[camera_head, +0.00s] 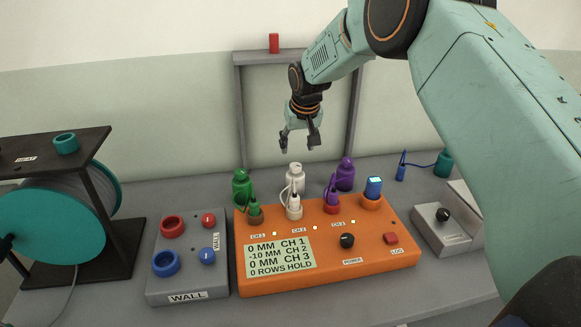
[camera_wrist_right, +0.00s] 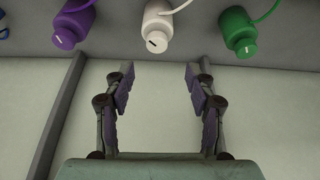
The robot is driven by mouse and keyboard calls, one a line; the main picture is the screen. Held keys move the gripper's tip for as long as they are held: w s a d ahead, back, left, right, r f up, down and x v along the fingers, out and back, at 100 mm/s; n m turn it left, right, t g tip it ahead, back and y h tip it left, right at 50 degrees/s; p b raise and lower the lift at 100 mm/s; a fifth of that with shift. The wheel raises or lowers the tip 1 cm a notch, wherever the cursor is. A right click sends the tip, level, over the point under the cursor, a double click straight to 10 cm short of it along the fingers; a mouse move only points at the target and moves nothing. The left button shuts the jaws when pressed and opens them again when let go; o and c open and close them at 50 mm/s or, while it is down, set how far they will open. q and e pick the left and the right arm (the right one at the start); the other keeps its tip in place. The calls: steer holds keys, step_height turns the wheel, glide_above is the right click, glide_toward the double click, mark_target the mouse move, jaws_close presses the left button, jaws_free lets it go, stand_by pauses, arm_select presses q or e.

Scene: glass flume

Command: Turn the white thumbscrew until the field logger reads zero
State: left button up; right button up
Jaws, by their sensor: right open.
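The orange field logger (camera_head: 329,270) stands on the grey bench; its display (camera_head: 281,257) reads 0 MM CH 1, -10 MM CH 2, 0 MM CH 3, 0 ROWS HOLD. A white bottle-shaped piece (camera_head: 295,176) with a white cable stands behind the logger's white plug (camera_head: 293,206). In the right wrist view the white piece (camera_wrist_right: 158,22) shows a slotted end, beyond the fingers; I take it as the white thumbscrew. My right gripper (camera_head: 299,146) is open and empty, above and apart from the white piece. It also shows in the wrist view (camera_wrist_right: 160,105). My left gripper is not in view.
A grey WALL box (camera_head: 188,285) stands left, a cable reel (camera_head: 55,225) farther left, and a grey knob box (camera_head: 445,228) right. A grey frame (camera_head: 241,110) rises behind.

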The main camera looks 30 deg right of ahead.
mark_target(296, 165)
steer(key=x, duration=0.9)
steer(key=shift+w+d+f+b, duration=0.15)
steer(key=shift+d+f+b, duration=0.05)
steer(key=shift+d+b, duration=0.2)
steer(key=shift+a+r, duration=0.25)
steer(key=shift+s, duration=0.25)
steer(key=shift+c, duration=0.5)
steer(key=shift+w+d+f, duration=0.2)
steer(key=c, duration=0.5)
steer(key=shift+a, duration=0.1)
steer(key=shift+c, duration=1.2)
steer(key=c, duration=0.3)
